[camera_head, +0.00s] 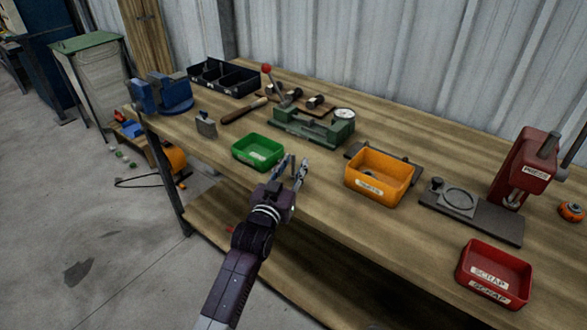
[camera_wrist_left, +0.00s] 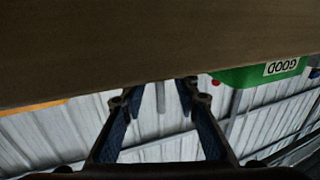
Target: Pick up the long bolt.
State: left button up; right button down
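I cannot make out a long bolt for certain in either view. My left gripper (camera_head: 291,163) is at the front edge of the wooden workbench, just right of the green bin and left of the orange bin. Its two fingers stand apart, and I see nothing held between them. In the left wrist view the open fingers (camera_wrist_left: 158,90) point toward the bench edge, with the grey wall behind. A narrow grey upright strip shows between them; I cannot tell whether it is part of the wall. My right gripper is not in view.
The green bin (camera_head: 257,162) also shows in the wrist view with a GOOD label (camera_wrist_left: 283,68). The orange bin (camera_head: 379,190), red scrap bin (camera_head: 489,288), red press (camera_head: 527,170), green gauge fixture (camera_head: 300,127), blue vise (camera_head: 165,97) and black divided tray (camera_head: 222,90) stand on the bench (camera_head: 330,210).

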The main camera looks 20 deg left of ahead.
pick_arm(q)
grip_shut()
